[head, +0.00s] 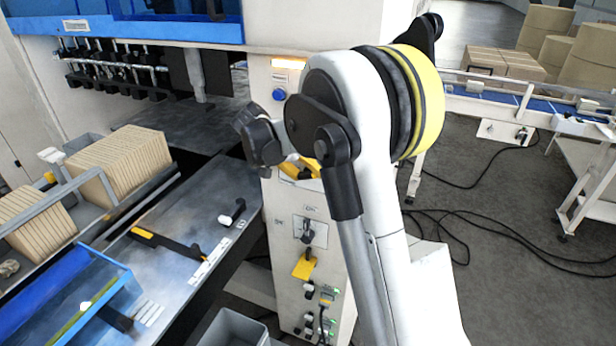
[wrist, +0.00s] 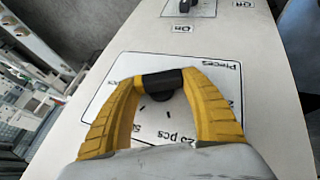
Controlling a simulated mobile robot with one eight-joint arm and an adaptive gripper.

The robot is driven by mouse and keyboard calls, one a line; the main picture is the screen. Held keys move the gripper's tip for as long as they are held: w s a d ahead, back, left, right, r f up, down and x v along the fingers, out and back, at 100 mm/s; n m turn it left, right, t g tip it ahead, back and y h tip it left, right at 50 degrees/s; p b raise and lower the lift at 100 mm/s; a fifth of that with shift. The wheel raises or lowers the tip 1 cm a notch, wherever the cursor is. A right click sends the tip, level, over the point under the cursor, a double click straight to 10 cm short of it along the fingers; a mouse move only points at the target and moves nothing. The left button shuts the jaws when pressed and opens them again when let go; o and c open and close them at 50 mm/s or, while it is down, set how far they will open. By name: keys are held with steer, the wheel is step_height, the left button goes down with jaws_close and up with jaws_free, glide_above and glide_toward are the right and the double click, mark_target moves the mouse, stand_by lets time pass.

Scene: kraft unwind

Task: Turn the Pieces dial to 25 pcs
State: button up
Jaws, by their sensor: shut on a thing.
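The Pieces dial shows in the wrist view as a black knob (wrist: 161,82) on a white plate (wrist: 118,68). The plate is lettered "Pieces" on its right side and "25 pcs" at its lower right. Other marks are partly covered by my fingers. My gripper (wrist: 163,78) has yellow ribbed fingers shut on the knob, one on each side. I cannot tell which mark the knob points to. In the head view my gripper (head: 300,167) is at the upper part of the white control column (head: 340,262), and my arm hides most of the dial.
A black switch (head: 307,232) with On and Off labels sits below the dial, with a yellow plate (head: 304,267) under it. A blue button (head: 279,95) is above. A steel table (head: 190,285) stands left. Cables (head: 480,222) lie on the floor at right.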

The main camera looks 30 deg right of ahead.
stand_by(0.5)
steer(key=shift+a+f+n+g+h+b, duration=0.15)
steer(key=shift+n+g+h+b, duration=0.35)
steer(key=shift+g+h+b, duration=0.75)
steer(key=shift+g+b, duration=0.25)
steer(key=shift+b, duration=0.3)
steer(key=shift+h, duration=0.25)
